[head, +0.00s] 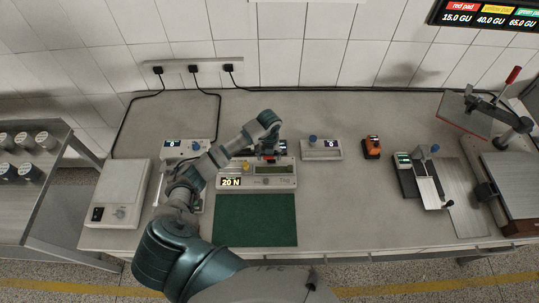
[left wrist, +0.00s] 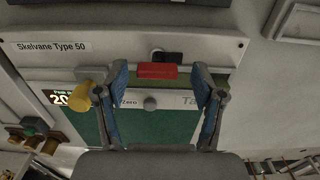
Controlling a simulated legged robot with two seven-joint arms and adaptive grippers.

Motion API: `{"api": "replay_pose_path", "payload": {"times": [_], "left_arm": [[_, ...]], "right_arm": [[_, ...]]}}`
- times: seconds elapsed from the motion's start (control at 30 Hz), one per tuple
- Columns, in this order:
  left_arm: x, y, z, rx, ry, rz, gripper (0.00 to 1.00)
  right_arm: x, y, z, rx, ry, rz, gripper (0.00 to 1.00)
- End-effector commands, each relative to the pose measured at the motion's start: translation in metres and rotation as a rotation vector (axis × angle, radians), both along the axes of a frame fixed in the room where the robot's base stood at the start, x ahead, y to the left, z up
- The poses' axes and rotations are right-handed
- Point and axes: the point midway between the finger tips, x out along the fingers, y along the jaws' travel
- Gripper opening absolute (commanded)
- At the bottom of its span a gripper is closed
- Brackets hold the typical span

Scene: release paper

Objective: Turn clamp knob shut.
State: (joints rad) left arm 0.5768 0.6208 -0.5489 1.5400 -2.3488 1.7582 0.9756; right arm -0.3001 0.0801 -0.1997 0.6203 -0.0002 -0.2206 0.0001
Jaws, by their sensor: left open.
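A grey tester with a lit 20 N display (head: 230,182) stands at the middle of the bench. In the left wrist view its panel (left wrist: 40,62) reads Skelvane Type 50. A red bar-shaped part (left wrist: 157,71), which looks like the clamp knob, lies crosswise beside a small black block (left wrist: 168,57). My left gripper (left wrist: 160,78) is open, with one blue-padded finger on each side of the red part and a visible gap at both sides. In the head view my left gripper (head: 268,151) is over the tester's back part and mostly hides the red part. My right gripper is out of view.
A yellow knob (left wrist: 78,97) and a round grey knob (left wrist: 150,103) are on the tester's front. A green mat (head: 255,222) lies in front of it. A grey box with a blue knob (head: 313,140) and an orange device (head: 371,147) stand to the right.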

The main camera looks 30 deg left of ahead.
Motion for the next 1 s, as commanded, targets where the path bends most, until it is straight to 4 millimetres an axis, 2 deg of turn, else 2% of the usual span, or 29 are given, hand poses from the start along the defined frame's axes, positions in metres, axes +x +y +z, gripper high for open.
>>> {"api": "replay_pose_path", "payload": {"times": [0.03,0.2,0.27,0.3,0.67,1.0], "left_arm": [[0.0,0.001,0.0,0.0,0.0,0.001,0.69],[0.0,-0.001,0.0,0.001,0.002,0.001,0.26],[0.0,0.0,0.0,0.002,0.002,0.001,0.11],[-0.001,0.0,0.0,0.003,0.003,0.002,0.09],[-0.001,0.0,-0.001,0.002,0.004,-0.049,0.09],[-0.001,0.0,-0.002,0.003,0.005,-0.288,0.09]], "right_arm": [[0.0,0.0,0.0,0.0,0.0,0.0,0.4],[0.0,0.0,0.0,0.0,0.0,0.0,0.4],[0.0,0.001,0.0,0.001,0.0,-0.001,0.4],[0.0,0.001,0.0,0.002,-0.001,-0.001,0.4],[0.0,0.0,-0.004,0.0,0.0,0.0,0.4],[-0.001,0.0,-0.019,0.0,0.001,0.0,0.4]]}}
